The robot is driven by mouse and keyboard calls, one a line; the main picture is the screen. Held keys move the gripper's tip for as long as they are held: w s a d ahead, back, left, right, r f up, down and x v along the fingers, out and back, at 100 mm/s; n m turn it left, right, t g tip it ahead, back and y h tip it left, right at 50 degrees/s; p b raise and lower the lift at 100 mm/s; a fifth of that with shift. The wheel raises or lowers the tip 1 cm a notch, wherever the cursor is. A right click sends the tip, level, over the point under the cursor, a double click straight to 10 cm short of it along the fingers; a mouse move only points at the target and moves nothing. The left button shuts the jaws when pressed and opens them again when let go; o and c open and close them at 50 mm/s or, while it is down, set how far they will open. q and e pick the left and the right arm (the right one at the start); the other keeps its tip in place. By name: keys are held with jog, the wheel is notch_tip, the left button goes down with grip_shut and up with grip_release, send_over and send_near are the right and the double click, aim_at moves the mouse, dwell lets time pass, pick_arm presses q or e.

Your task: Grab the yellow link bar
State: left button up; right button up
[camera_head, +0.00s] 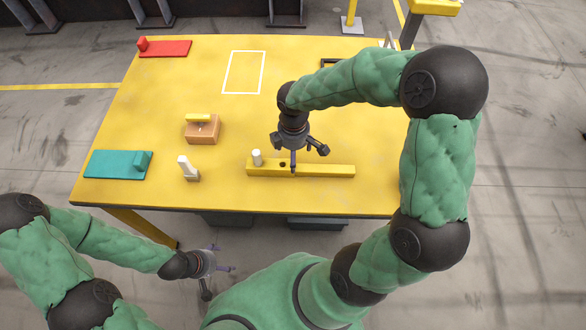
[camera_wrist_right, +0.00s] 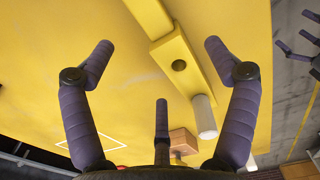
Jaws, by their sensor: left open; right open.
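A long yellow bar (camera_head: 325,170) with a dark hole lies near the front edge of the yellow table, and a white cylinder (camera_head: 257,157) stands at its left end. My right gripper (camera_head: 297,160) points down over the bar's middle; contact cannot be told. In the right wrist view its fingers (camera_wrist_right: 160,60) are spread and empty, and the bar (camera_wrist_right: 180,65) passes between them, with the white cylinder (camera_wrist_right: 204,118) near the right finger. My left gripper (camera_head: 220,268) is open and empty, off the table's front edge.
An orange-brown block (camera_head: 202,132) with a small yellow piece on top stands left of the bar. A white upright part (camera_head: 188,169), a teal plate (camera_head: 117,164) and a red part (camera_head: 165,48) are further left. A white outlined rectangle (camera_head: 232,72) at the back is empty.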

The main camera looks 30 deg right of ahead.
aim_at(301, 168)
notch_tip(301, 168, down, 6)
jog(key=shift+w+r+b, duration=0.1)
jog(key=shift+b, duration=1.15)
jog(key=shift+r, duration=0.1)
grip_shut()
jog(key=shift+r, duration=0.1)
